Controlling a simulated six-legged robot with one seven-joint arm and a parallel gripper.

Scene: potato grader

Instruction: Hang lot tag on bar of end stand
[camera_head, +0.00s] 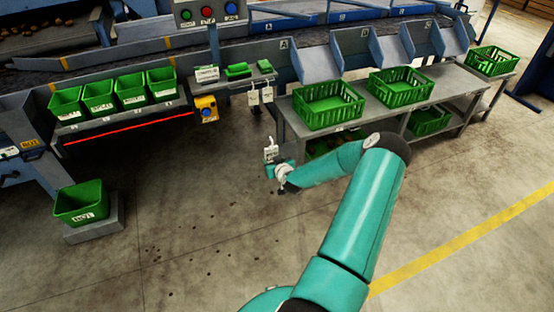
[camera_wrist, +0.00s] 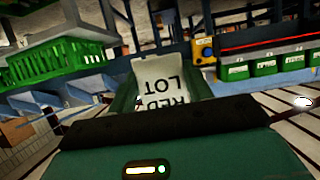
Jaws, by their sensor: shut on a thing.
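The lot tag (camera_wrist: 162,84) is a white card with dark lettering reading RED LOT, upside down in the wrist view. It also shows as a small white card (camera_head: 270,152) in the head view. My gripper (camera_head: 280,173) is shut on it, in front of the left end of the crate table. In the wrist view the teal fingers of my gripper (camera_wrist: 160,92) stand on both sides of the tag, and its lower edge is hidden. White tags (camera_head: 260,95) hang under a small grey shelf (camera_head: 240,82). I cannot tell which bar belongs to the end stand.
Green crates (camera_head: 328,105) stand on a grey table (camera_head: 385,122) behind my arm. Several green bins (camera_head: 98,99) line the grader at left. Another green bin (camera_head: 81,203) sits on a low floor platform. A yellow box (camera_head: 206,108) hangs beside the shelf. Floor at centre left is open.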

